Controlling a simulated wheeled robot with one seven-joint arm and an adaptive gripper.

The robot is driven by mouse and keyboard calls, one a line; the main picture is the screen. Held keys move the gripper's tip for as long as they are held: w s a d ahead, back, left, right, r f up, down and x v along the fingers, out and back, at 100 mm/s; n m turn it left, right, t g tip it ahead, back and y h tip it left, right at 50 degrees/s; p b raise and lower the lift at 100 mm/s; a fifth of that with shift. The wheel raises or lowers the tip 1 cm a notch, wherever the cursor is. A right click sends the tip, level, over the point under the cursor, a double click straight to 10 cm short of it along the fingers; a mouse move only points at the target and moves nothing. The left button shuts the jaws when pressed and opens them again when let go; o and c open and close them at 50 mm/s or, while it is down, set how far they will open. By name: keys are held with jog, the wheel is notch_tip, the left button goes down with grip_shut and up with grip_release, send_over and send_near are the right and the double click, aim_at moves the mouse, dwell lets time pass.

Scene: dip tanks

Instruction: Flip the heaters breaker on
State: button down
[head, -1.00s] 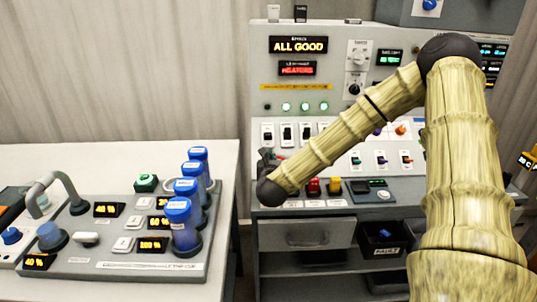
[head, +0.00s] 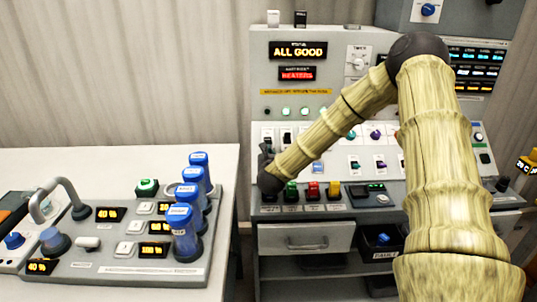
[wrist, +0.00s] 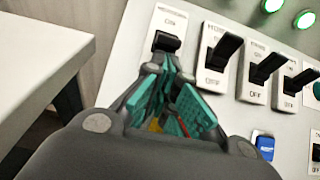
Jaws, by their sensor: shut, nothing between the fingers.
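A row of breakers runs along the sloped panel. In the wrist view the leftmost breaker (wrist: 166,43) has a black lever close below its ON label; its lower part is hidden by my fingers. Three more black levers, the nearest being the second breaker (wrist: 224,52), stand to its right with OFF printed below them. The other name labels are too small to read surely. My gripper (wrist: 163,68) is shut and empty, its tips just below or against the leftmost lever; contact cannot be told. In the head view my gripper (head: 266,150) is at the panel's left end.
A red display (head: 297,74) reads HEATERS, under an ALL GOOD display (head: 298,50). Green lamps (head: 305,111) glow above the breakers. Coloured buttons (head: 313,190) line the ledge below. A white table (head: 120,160) with blue-capped cylinders (head: 185,235) stands left, across a gap.

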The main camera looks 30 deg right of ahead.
jog(key=shift+r, duration=0.1)
jog(key=shift+r+g+p, duration=0.15)
jog(key=shift+g+p, duration=0.25)
jog(key=shift+p, duration=0.05)
